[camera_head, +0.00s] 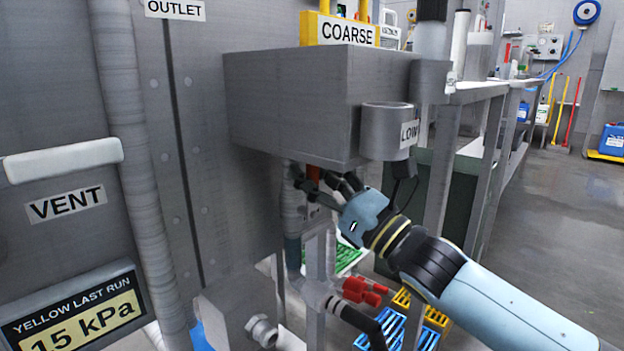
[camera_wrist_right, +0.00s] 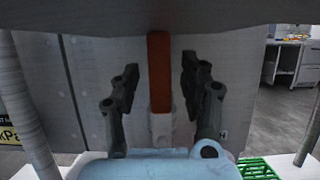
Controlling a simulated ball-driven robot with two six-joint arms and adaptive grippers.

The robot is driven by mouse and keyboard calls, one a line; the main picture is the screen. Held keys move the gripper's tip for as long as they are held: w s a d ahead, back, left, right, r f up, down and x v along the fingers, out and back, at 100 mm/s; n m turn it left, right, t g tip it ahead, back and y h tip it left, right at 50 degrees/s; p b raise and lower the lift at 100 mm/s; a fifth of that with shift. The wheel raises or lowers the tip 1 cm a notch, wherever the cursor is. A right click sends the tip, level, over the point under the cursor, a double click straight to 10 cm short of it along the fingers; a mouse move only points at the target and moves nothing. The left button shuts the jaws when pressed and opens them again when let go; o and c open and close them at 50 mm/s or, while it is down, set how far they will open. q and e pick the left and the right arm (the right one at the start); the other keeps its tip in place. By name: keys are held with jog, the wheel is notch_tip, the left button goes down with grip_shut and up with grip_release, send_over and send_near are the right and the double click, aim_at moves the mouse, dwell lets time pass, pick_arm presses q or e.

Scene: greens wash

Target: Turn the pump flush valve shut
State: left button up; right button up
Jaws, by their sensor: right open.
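The valve shows as a red-orange handle (camera_wrist_right: 160,72) in the right wrist view, hanging upright with a pale grey fitting at its lower end. In the head view a small part of the handle (camera_head: 313,174) shows under the grey box. My right gripper (camera_head: 318,180) is open below that box. In the right wrist view its two dark fingers (camera_wrist_right: 160,80) stand apart, one on each side of the handle, with gaps to both sides. Whether the handle lies fully between the fingertips in depth I cannot tell. My left gripper is not in view.
The grey box (camera_head: 285,105) sits close above my right gripper, with a LOW cylinder (camera_head: 386,132) at its right. Pipes and red handles (camera_head: 362,291) lie below. Blue and yellow crates (camera_head: 380,330) stand on the floor. Open floor (camera_head: 560,210) is at right.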

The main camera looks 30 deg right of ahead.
jog(key=shift+w+a+r, duration=0.1)
jog(key=shift+w+r, duration=0.05)
jog(key=shift+w, duration=0.1)
grip_shut()
dwell(0.3)
